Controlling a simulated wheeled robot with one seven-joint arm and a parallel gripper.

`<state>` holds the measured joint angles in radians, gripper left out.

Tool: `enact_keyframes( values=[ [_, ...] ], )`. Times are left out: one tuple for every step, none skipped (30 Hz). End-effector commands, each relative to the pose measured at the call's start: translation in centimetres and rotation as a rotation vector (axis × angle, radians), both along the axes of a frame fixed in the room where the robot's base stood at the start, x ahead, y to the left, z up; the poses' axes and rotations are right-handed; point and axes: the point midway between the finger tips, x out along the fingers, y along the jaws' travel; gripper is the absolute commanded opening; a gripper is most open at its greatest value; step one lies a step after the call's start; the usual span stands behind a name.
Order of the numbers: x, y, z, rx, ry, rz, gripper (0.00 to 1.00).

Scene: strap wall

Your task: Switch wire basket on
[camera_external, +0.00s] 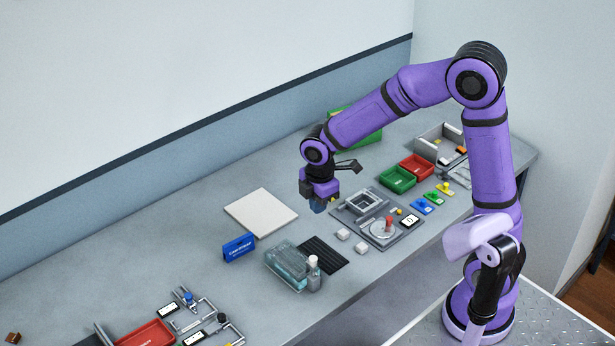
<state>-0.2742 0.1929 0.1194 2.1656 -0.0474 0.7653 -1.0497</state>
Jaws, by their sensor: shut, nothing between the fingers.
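My gripper (318,207) points down above the bench and is shut with nothing in it. It is at the left of a grey panel (408,237) and to the right of a white board; its height above the bench is hard to tell. The panel carries a square metal frame (364,201), a round disc (383,230) with a red knob (389,222), and a small black-and-white display (409,221). I cannot tell which thing is the wire basket, or whether any switch is on.
On the grey bench lie the white board (261,212), a blue box (239,248), a clear teal container (287,262), a bottle (314,272) and a black ribbed mat (325,254). Green (397,180) and red (416,167) bins stand behind the panel.

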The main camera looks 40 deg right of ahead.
Motion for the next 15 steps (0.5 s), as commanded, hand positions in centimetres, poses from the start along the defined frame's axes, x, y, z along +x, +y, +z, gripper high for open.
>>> enact_keyframes(
  values=[
    [0.2,0.5,-0.7,-0.003,0.011,0.028,0.00],
    [0.3,0.7,-1.1,-0.003,0.015,0.043,0.00],
    [0.5,1.0,-1.4,-0.003,0.019,0.060,0.00],
    [0.5,1.1,-1.6,-0.004,0.022,0.070,0.00],
    [0.6,1.3,-1.7,-0.005,0.024,0.079,0.00],
    [0.7,1.4,-1.9,-0.004,0.027,0.088,0.00],
    [0.7,1.5,-2.0,-0.005,0.028,0.092,0.00],
    [0.7,1.5,-2.1,-0.005,0.029,0.095,0.00],
    [0.7,1.5,-2.1,-0.005,0.029,0.098,0.00],
    [0.7,1.5,-2.1,-0.005,0.029,0.099,0.00],
    [0.8,1.5,-2.1,-0.005,0.029,0.099,0.00],
    [0.7,1.5,-2.1,-0.005,0.029,0.099,0.00],
    [0.7,1.5,-2.1,-0.005,0.029,0.098,0.00],
    [0.7,1.5,-2.1,-0.005,0.029,0.098,0.00],
    [0.7,1.5,-2.1,-0.005,0.029,0.098,0.00]
  ],
)
